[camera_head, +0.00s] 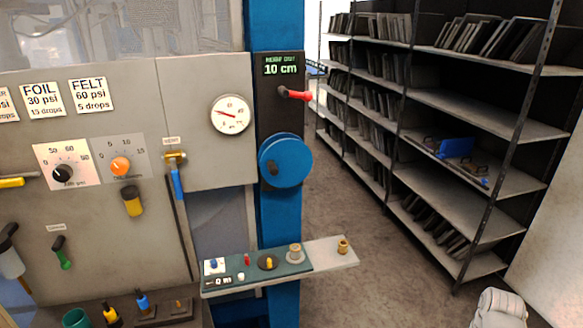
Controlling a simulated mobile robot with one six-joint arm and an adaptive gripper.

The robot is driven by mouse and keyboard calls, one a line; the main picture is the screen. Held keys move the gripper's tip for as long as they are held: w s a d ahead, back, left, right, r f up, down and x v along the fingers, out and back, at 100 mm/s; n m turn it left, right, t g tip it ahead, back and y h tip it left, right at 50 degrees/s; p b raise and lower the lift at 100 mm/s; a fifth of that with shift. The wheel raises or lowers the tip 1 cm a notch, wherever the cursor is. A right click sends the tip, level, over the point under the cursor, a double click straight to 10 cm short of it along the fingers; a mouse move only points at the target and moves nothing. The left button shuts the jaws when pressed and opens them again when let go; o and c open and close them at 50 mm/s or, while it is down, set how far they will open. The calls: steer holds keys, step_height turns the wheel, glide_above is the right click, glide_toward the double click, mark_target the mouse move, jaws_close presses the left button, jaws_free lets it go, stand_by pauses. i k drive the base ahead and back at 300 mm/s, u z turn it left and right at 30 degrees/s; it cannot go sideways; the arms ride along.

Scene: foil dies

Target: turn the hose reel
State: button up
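A round blue reel (285,161) is mounted on the blue upright post (277,225). A dark crank knob sits on the left part of its face. Just above the reel is a dark panel with a green-lit display (281,66) reading 10 cm; its small top line is hard to read. A red-handled lever (296,95) sticks out to the right below the display. My gripper is not in view, and nothing touches the reel.
A narrow shelf (336,256) with small knobs and fittings juts out below the reel. Left is a grey panel (200,80) with a gauge (231,114), dials and hanging tools. Metal racks (470,105) stand behind right. The floor (385,285) between is clear.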

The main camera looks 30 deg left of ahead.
mark_target(284, 159)
steer(key=z, duration=1.3)
steer(key=k, duration=0.95)
steer(key=u, duration=1.9)
